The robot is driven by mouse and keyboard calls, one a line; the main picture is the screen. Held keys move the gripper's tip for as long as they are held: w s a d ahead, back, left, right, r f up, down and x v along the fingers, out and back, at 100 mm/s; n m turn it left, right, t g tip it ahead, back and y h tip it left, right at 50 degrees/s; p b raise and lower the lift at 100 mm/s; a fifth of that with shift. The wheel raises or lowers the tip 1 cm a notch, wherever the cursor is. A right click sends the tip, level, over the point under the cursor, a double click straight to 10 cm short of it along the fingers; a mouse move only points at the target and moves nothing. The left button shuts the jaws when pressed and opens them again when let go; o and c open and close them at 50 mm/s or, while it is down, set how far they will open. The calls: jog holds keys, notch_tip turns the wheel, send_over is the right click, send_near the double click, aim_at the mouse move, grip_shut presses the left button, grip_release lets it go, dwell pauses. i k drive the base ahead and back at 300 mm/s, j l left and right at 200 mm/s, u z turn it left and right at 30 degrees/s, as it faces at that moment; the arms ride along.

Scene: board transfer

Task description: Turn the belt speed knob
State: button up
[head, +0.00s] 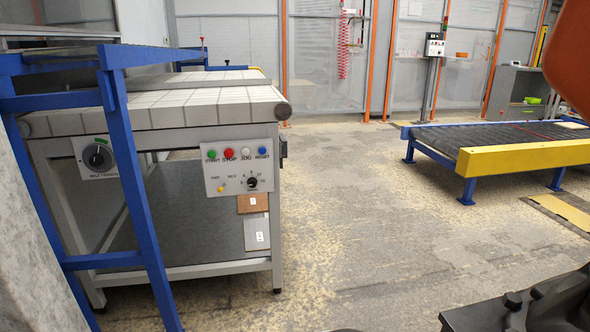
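A light grey control panel (212,178) is on the near end of the white-topped conveyor (150,112). It has START, STOP, JOG and RESET buttons in a row. Below them, at the lower right, is a small black knob (252,183) with number marks around it; its pointer setting is too small to read. A FWD/REV marking and a small yellow control (221,188) are to its left. A larger black rotary switch (97,157) sits on a separate grey box at the left, its label hard to read. My gripper is not in view.
A blue frame (135,180) stands left of the panel, partly in front of the conveyor. Brown and grey boards (255,232) are below the panel. A roller conveyor with a yellow end (520,160) is at the right. The floor between (370,200) is clear.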

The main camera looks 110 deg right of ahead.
aim_at(252, 182)
jog(key=z, duration=3.6)
